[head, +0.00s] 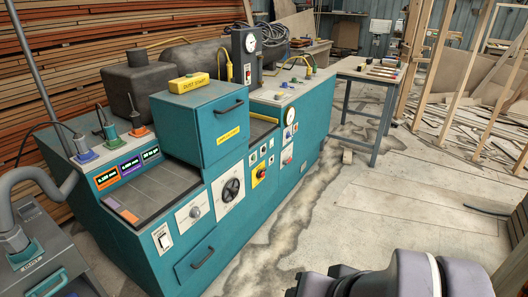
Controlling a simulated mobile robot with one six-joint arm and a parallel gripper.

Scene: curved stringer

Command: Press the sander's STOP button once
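The sander (230,185) is a teal machine filling the left and middle of the head view. Its front carries a row of small control plates. A yellow plate with a dark and red control (259,173) sits right of a large black dial (231,189). Further right is a white plate with small coloured controls, one reddish (286,159). The labels are too small to read, so I cannot tell which is the STOP button. A dark end part of my arm, seemingly my gripper (322,282), shows at the bottom edge, well apart from the panel. Its fingers are not clear.
Timber frames (470,60) and wood scraps fill the back right. A grey hose unit (45,270) stands at bottom left. The concrete floor (370,210) in front of the sander is mostly clear.

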